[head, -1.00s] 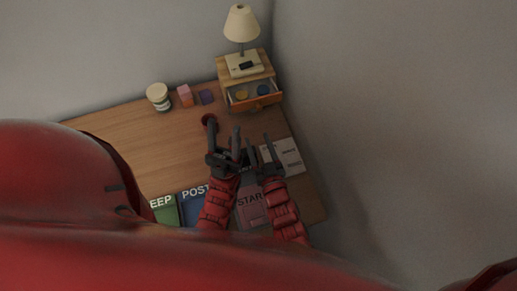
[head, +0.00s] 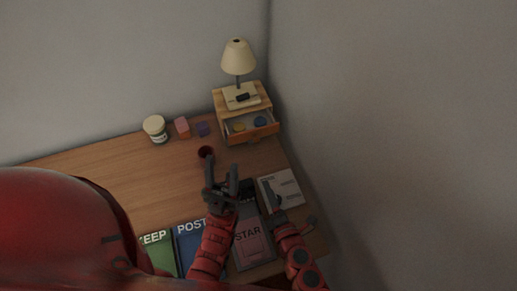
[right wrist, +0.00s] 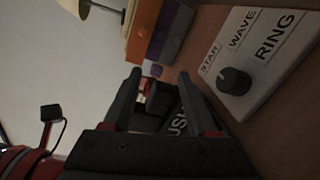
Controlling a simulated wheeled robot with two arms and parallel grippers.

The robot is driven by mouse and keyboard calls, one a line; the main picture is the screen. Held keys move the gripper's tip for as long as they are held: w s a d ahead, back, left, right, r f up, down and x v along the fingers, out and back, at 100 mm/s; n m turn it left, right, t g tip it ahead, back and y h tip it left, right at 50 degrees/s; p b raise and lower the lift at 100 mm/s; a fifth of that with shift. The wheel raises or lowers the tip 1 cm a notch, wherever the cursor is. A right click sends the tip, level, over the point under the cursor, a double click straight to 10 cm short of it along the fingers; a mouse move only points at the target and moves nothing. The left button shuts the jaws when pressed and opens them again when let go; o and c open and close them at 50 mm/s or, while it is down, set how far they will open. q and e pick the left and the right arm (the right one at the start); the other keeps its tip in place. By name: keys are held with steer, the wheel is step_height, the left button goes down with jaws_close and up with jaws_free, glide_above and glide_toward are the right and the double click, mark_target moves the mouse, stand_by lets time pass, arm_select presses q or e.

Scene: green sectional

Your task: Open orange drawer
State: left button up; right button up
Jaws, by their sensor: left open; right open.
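The orange drawer (head: 252,133) sits in a small wooden cabinet (head: 221,105) at the back right of the desk. It stands pulled out, with a yellow and a blue round thing visible inside. Its orange front (right wrist: 143,32) shows near the top of the right wrist view. My left gripper (head: 222,178) is open and empty over the desk, in front of the cabinet and apart from it. My right gripper (head: 272,198) is open to the right of the left one, near the white panel. Its empty fingers (right wrist: 160,78) point toward the cabinet, apart from the drawer.
A lamp (head: 238,57) stands on the cabinet. A jar (head: 155,128), a pink block (head: 182,127) and a purple block (head: 202,129) stand left of it. A white panel with a knob (head: 281,188) lies at right, books (head: 190,245) in front. Desk is clear at left.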

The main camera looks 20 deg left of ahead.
steer(key=n, duration=0.3)
steer(key=d+n, duration=0.1)
steer(key=n, duration=0.5)
steer(key=shift+w+d+r+t, duration=0.3)
steer(key=shift+d+r+t, duration=0.05)
steer(key=shift+d+t, duration=0.05)
steer(key=n, duration=0.3)
steer(key=shift+r+n+y+b, duration=0.3)
steer(key=shift+r, duration=0.1)
steer(key=n, duration=0.2)
steer(key=p, duration=0.2)
glide_toward(257, 141)
steer(key=x, duration=0.7)
steer(key=shift+w+a, duration=0.3)
steer(key=shift+w, duration=0.2)
jaws_close()
